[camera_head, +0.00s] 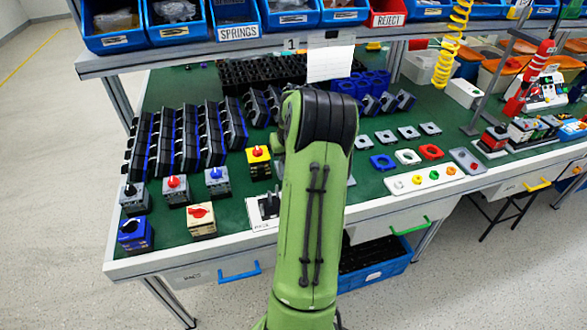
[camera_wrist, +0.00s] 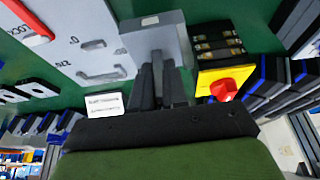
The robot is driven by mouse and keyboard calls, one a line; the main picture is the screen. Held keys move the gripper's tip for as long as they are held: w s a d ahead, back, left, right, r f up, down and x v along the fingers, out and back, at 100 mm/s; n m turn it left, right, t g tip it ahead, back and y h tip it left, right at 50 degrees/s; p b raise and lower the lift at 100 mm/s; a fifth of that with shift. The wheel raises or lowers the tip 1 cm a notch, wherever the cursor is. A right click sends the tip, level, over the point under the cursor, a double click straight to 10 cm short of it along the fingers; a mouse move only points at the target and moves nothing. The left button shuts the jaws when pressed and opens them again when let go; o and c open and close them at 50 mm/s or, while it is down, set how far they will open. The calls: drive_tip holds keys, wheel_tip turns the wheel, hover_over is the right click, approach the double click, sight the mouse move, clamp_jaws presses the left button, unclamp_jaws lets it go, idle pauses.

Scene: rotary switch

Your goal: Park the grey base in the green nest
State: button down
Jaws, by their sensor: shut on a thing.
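In the wrist view, my gripper (camera_wrist: 162,85) has its dark fingers close together at the lower edge of a grey block, which looks like the grey base (camera_wrist: 155,35). It is shut on this block; the contact itself is partly hidden by the fingers. In the head view my green arm hides the gripper and the block. I cannot make out a green nest in either view. Blue (camera_head: 383,162), white (camera_head: 408,156) and red (camera_head: 431,151) frames lie right of my arm.
A yellow-topped switch with a red knob (camera_wrist: 225,82) stands close right of my gripper in the wrist view. A grey marked panel (camera_wrist: 88,45) and a white label card (camera_wrist: 104,104) are left. Several switches stand at the table's left; blue bins (camera_head: 180,18) line the shelf.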

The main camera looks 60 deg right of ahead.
wheel_tip(320, 180, down, 4)
drive_tip(key=shift+r+b, duration=0.1)
drive_tip(key=shift+b, duration=0.25)
drive_tip(key=c, duration=1.1)
unclamp_jaws()
drive_tip(key=p+v, duration=0.3)
drive_tip(key=v, duration=0.9)
